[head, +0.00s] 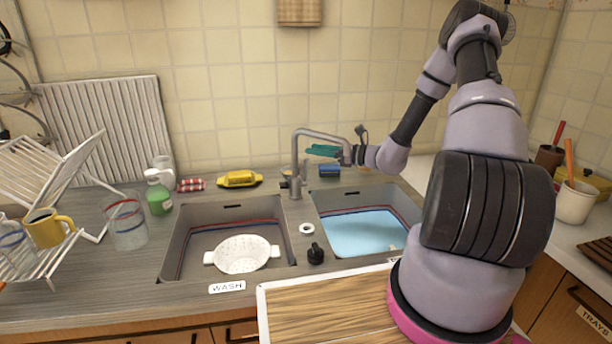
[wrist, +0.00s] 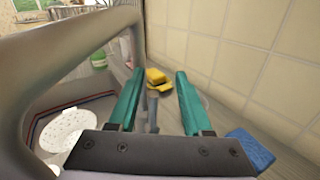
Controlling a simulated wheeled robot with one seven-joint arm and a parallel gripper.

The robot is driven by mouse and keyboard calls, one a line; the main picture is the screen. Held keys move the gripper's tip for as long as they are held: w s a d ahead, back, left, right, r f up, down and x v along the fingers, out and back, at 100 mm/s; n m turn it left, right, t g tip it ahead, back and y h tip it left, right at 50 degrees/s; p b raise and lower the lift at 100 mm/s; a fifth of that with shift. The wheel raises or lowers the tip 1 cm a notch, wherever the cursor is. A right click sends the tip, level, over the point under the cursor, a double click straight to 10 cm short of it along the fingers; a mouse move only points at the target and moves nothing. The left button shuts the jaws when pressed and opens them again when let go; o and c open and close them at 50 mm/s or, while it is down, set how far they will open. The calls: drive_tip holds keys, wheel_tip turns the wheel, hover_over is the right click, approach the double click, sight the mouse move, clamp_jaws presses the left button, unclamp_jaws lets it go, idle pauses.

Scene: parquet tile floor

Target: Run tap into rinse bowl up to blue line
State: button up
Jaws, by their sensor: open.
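The grey tap (head: 296,165) stands between the two bowls, its spout reaching right over the rinse bowl (head: 318,198). That right-hand bowl holds light blue water (head: 362,234). Red and blue lines run around its wall, and the water surface lies close to the lower, blue line; the exact gap is unclear. No stream is clearly visible, and the spout tip is partly hidden by my arm. My gripper (head: 323,151) is behind the spout. In the wrist view, its teal fingers (wrist: 155,100) are open, with a dark grey tap lever (wrist: 152,112) showing between them.
The left bowl, labelled WASH, holds a white colander (head: 241,254). A blue sponge (head: 329,171) lies behind the rinse bowl. A black plug (head: 316,253) sits on the front ledge between the bowls.

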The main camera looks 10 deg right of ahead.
drive_tip(key=shift+d+r, duration=0.2)
drive_tip(key=shift+r, duration=0.4)
drive_tip(key=shift+d+r, duration=0.2)
drive_tip(key=shift+r, duration=0.4)
drive_tip(key=v, duration=0.7)
